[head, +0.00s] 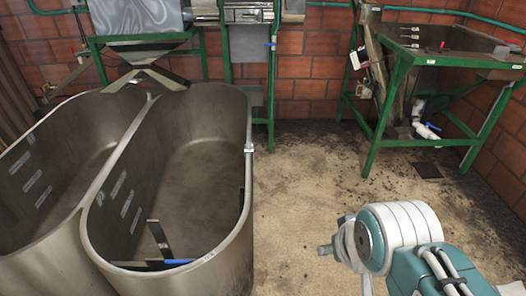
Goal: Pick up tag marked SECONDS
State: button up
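I cannot read the word SECONDS anywhere in the head view. A small pale tag-like piece (249,149) sits on the right rim of the nearer metal tank; its marking is too small to read. Several small pale pieces (411,46) sit in a row at the left of the green-framed table, also unreadable. My white and teal arm shows at the bottom right, over the floor and apart from these pieces. My gripper's fingers cannot be made out in this view.
Two deep steel tanks (240,255) fill the left. A blue-handled tool (178,262) lies at the nearer tank's front end. A green-framed table (385,118) stands at the back right, with white pipe fittings (426,130) below. The dirty floor (310,185) between is open.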

aim_at(248, 147)
jog(key=i+l+u, duration=0.15)
jog(key=l+u, duration=0.2)
jog(key=l, duration=0.55)
jog(key=l+u, duration=0.4)
jog(key=l, duration=0.5)
jog(key=i+l+u, duration=0.4)
jog(key=l, duration=0.25)
jog(key=i+l+u, duration=0.35)
jog(key=l, duration=0.4)
jog(key=i+l+u, duration=0.1)
jog(key=i, duration=0.35)
jog(key=i+l+u, duration=0.1)
jog(key=i+l, duration=0.55)
jog(key=i, duration=0.2)
jog(key=i+j+u, duration=0.05)
